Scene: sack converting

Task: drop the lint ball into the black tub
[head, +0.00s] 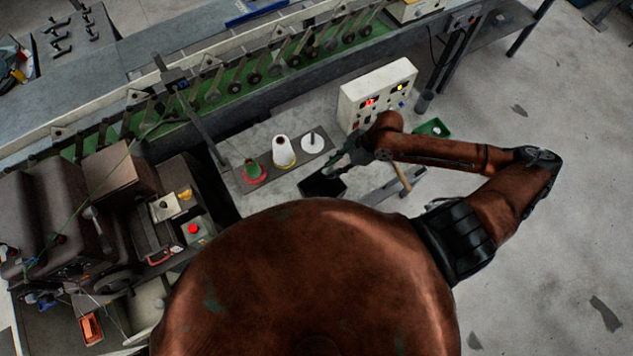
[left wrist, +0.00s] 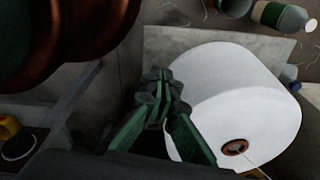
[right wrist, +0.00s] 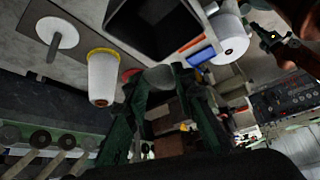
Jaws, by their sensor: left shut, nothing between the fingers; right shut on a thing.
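The black tub (head: 322,184) stands on the bench, close to my right gripper (head: 345,160) in the head view. In the right wrist view the tub (right wrist: 152,22) opens at the top, beyond the fingertips. My right gripper (right wrist: 160,82) is shut on the grey, roundish lint ball (right wrist: 160,74), which shows between its fingertips. The ball appears outside the tub; its height over the rim is hard to judge. My left gripper (left wrist: 160,88) is shut and empty in the left wrist view, beside a large white spool (left wrist: 230,100). It is hidden in the head view.
Left of the tub stand a red-and-green cone (head: 255,171), a white cone (head: 284,153) and a white disc with a peg (head: 312,143). A control box (head: 376,94) stands behind my right gripper.

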